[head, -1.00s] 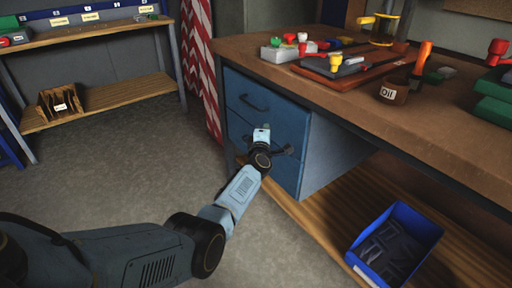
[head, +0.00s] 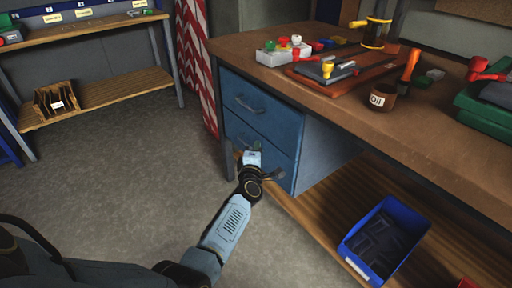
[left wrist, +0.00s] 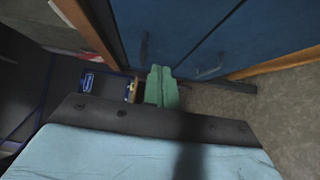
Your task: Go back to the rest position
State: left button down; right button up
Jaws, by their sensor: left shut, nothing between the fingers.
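My left arm reaches from the bottom left toward the blue drawer cabinet under the workbench. My left gripper (head: 256,146) is in front of the lower drawer (head: 262,146) and partly hidden by its own wrist. In the left wrist view its green fingers (left wrist: 161,87) lie together, shut and empty, beside the blue cabinet front (left wrist: 190,35). I cannot tell whether they touch it. The upper drawer (head: 261,103) and the lower drawer look closed. My right gripper does not show.
A blue bin (head: 385,240) stands on the low wooden shelf. A shelf unit (head: 110,92) is at the back left. The grey floor between is clear.

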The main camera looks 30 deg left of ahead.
pick_arm(q)
jog(key=shift+s+d, duration=0.2)
jog(key=shift+s, duration=0.3)
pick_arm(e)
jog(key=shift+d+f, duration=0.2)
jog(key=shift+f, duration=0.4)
